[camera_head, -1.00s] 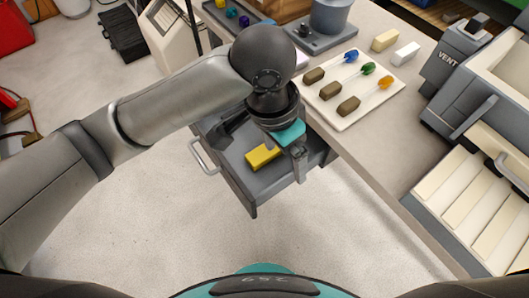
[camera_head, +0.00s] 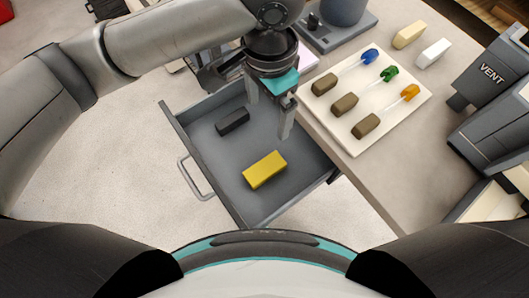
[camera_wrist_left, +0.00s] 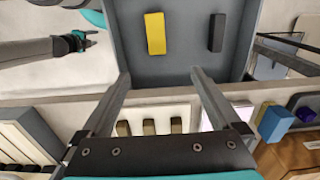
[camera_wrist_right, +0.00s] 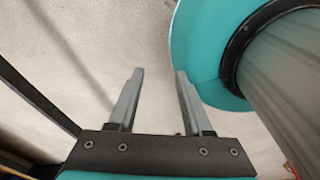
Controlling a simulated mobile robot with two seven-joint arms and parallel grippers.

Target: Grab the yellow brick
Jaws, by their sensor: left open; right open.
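The yellow brick (camera_head: 264,170) lies in the open grey drawer (camera_head: 220,180), toward its front right part. It also shows in the left wrist view (camera_wrist_left: 155,33), beyond the fingertips. My left gripper (camera_head: 268,112) is open and empty, above the drawer's edge near the bench and apart from the brick. In the left wrist view its two fingers (camera_wrist_left: 158,75) point toward the drawer. My right gripper (camera_wrist_right: 157,75) is open and empty over pale floor; it is not in the head view.
A dark block (camera_head: 232,121) lies in the drawer beside the yellow brick. The drawer walls and its handle (camera_head: 192,178) stand around them. On the bench, a white tray (camera_head: 395,125) holds several rods with brown blocks. A VENT machine (camera_head: 490,100) stands at the right.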

